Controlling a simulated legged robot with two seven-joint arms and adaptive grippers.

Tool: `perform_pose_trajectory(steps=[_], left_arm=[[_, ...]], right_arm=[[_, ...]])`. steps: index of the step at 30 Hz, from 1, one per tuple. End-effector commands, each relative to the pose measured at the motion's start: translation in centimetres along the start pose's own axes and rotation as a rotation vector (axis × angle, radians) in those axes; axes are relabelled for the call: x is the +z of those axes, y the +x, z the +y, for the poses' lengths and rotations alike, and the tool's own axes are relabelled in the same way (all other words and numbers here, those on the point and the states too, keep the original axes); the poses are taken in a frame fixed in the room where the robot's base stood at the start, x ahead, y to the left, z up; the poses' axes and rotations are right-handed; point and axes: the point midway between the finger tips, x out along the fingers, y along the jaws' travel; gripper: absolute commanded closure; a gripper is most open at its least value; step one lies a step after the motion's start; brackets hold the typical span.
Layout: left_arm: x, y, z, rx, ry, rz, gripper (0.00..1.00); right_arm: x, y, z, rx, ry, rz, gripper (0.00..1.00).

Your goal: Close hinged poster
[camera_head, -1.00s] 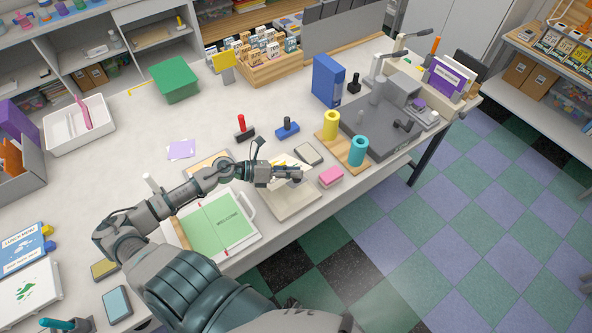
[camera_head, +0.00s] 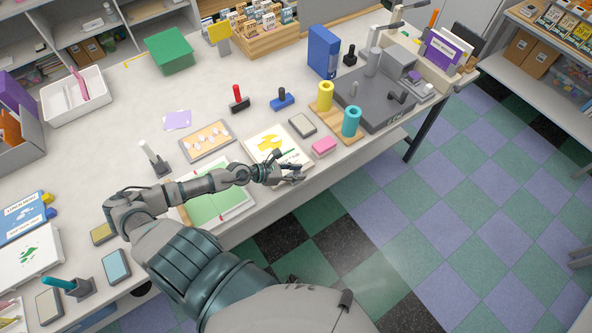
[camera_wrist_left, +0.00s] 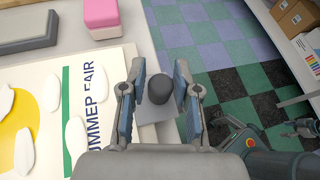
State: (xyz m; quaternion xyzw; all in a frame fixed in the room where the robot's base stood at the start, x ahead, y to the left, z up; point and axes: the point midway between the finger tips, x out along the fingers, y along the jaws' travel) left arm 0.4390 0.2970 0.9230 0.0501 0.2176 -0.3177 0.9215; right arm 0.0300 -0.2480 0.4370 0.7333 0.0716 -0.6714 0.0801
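The poster panel (camera_head: 291,156), with a yellow and white picture, lies near the table's front edge in the head view. I cannot tell whether it is fully flat. The wrist view shows the panel (camera_wrist_left: 70,130) with the letters "UMMER FAIR" and a dark grey knob (camera_wrist_left: 160,88) on a grey tab at its edge. My left gripper (camera_head: 291,176) is open at the panel's front edge. In the wrist view its fingers (camera_wrist_left: 157,85) stand either side of the knob, with gaps. A dark part, probably my right gripper (camera_wrist_left: 303,128), shows small at the right.
A green welcome board (camera_head: 222,207) lies left of the poster, partly under my forearm. A pink block (camera_head: 323,146) and a grey pad (camera_head: 302,125) lie to the right. An orange picture board (camera_head: 207,141) is behind left. Beyond the table edge is open checkered floor.

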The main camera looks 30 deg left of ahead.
Motion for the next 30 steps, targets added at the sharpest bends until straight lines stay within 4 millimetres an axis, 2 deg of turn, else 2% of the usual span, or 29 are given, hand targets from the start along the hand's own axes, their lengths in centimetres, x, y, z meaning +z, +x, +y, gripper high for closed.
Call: perform_pose_trajectory(steps=[14,30], left_arm=[[-0.2,-0.6,-0.1,-0.001,-0.003,0.005,0.49],[-0.4,-8.0,0.0,-0.003,-0.008,0.005,0.49]], right_arm=[[-0.1,0.0,-0.5,-0.008,0.0,0.001,0.39],[0.0,0.0,-0.5,-0.006,0.0,0.0,0.39]])
